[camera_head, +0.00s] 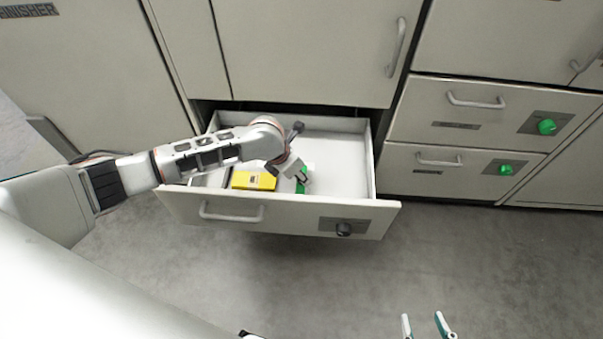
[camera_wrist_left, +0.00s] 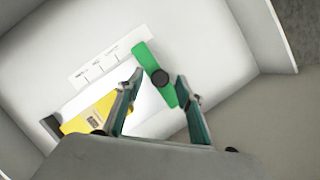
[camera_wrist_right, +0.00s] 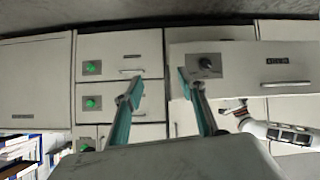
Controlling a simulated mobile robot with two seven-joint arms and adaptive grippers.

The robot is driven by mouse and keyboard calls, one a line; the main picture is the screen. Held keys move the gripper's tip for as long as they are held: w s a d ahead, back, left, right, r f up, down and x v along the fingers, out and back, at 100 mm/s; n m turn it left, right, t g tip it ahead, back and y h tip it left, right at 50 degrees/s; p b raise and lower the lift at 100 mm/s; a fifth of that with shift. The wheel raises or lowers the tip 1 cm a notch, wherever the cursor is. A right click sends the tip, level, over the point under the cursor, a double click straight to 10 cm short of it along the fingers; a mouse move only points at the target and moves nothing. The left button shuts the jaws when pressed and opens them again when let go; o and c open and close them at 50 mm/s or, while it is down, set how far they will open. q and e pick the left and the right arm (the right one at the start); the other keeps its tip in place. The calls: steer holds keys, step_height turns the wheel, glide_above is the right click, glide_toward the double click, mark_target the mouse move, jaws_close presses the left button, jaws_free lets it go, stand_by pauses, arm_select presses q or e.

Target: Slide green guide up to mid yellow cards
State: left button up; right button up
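The yellow cards (camera_head: 254,181) lie as a block in the left part of the open drawer; they also show in the left wrist view (camera_wrist_left: 90,118), partly behind a finger. The green guide (camera_wrist_left: 145,54) is a bar with a black knob (camera_wrist_left: 160,77), apart from the cards with bare white floor between. In the head view the guide (camera_head: 301,187) is partly hidden by my left gripper (camera_head: 303,178). My left gripper (camera_wrist_left: 160,78) is open, its fingertips on either side of the knob. My right gripper (camera_head: 426,322) is open and empty, outside the drawer.
The drawer (camera_head: 340,180) has raised walls around the guide and cards. A white marked strip (camera_wrist_left: 105,62) lies on its floor beside the guide. A dark upright piece (camera_wrist_left: 50,125) stands at the cards' far end. Closed drawers with green knobs (camera_head: 547,127) are at right.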

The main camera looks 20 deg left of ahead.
arm_select(q)
steer(key=shift+w+d+f, duration=0.1)
steer(key=shift+w+f, duration=0.1)
steer(key=shift+f, duration=0.3)
steer(key=shift+r, duration=0.1)
arm_select(e)
steer(key=shift+w+a+r, duration=0.2)
steer(key=shift+a+r, duration=0.1)
arm_select(q)
jaws_close()
